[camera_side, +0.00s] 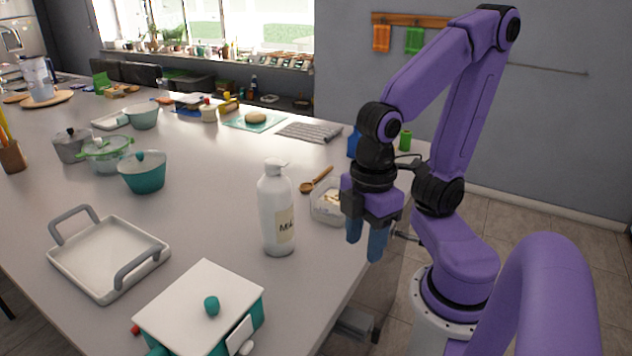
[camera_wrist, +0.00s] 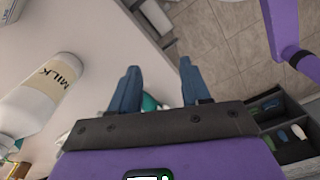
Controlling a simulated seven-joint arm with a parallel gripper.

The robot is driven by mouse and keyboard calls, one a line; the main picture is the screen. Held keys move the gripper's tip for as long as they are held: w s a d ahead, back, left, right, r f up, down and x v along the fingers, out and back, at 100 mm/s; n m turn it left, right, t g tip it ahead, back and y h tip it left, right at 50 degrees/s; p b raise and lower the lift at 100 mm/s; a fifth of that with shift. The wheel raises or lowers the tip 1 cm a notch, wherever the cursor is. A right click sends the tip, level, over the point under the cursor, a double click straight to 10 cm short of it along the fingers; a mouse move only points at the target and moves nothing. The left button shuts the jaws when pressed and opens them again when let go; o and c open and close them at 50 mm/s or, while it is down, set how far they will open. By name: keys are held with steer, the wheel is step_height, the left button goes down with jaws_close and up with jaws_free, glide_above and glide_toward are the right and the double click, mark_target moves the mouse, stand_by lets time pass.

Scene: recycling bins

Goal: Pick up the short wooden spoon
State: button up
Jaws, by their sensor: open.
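The short wooden spoon (camera_side: 316,181) lies on the white counter in the side view, near its right edge, behind and left of my gripper. It rests just beyond a clear food container. I cannot make the spoon out in the wrist view. My gripper (camera_side: 365,243) points down near the counter's right edge, with its blue fingers apart and nothing seen between them. In the wrist view the two fingers of my gripper (camera_wrist: 160,88) are spread over the counter edge and floor.
A white milk bottle (camera_side: 275,215) stands left of my gripper; it also shows in the wrist view (camera_wrist: 38,95). The clear container (camera_side: 327,214) sits beside my gripper. A white tray (camera_side: 85,262) and a lidded pot (camera_side: 190,305) stand in front.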

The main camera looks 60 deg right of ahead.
step_height(320, 180, up, 12)
steer(key=w+d+r+m+t+h, duration=0.1)
steer(key=w+d+m, duration=0.1)
steer(key=w+m, duration=1.2)
steer(key=w+d+m+h, duration=0.2)
steer(key=w+d+m, duration=0.4)
steer(key=w+d, duration=0.7)
steer(key=m+g+h, duration=0.1)
steer(key=m+h, duration=0.1)
steer(key=m, duration=0.9)
glide_above(324, 172)
steer(key=a, duration=0.3)
step_height(324, 172, down, 23)
steer(key=shift+r, duration=0.1)
steer(key=shift+x, duration=3.05)
steer(key=shift+w, duration=0.1)
